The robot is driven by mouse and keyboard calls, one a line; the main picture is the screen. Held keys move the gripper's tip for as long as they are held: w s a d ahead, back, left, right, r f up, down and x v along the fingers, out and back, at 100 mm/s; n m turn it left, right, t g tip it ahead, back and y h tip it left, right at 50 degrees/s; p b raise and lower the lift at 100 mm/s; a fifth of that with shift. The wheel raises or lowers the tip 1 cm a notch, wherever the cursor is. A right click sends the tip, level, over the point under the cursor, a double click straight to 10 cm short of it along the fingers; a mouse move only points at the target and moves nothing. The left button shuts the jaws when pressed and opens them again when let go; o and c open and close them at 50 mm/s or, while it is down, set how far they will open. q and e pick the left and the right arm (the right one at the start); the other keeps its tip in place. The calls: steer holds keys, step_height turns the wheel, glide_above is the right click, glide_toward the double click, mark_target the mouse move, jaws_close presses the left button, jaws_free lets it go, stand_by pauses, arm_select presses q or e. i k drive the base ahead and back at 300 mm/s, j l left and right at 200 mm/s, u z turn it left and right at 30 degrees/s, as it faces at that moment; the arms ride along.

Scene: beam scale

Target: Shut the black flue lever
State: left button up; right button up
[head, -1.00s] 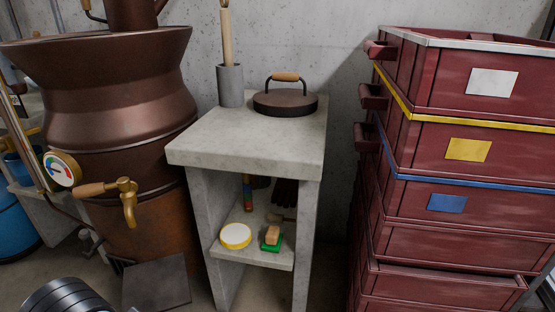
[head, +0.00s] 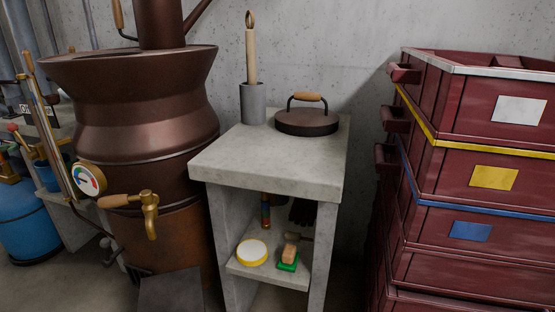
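A thin black lever (head: 127,37) with an upright wooden grip (head: 118,14) shows at the top left in the head view. It is beside the brown flue pipe (head: 160,22) that rises from the large brown metal vessel (head: 140,110). The grip's upper end is close to the top edge of the picture. I cannot tell from this view whether the flue is open or shut. Neither of my grippers is in view.
A brass tap (head: 149,205) with a wooden handle and a dial gauge (head: 89,179) stick out from the vessel's front. Stacked red crates (head: 470,130) fill the right. A blue cylinder (head: 28,220) stands left.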

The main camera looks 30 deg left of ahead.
mark_target(105, 243)
steer(key=u, duration=2.1)
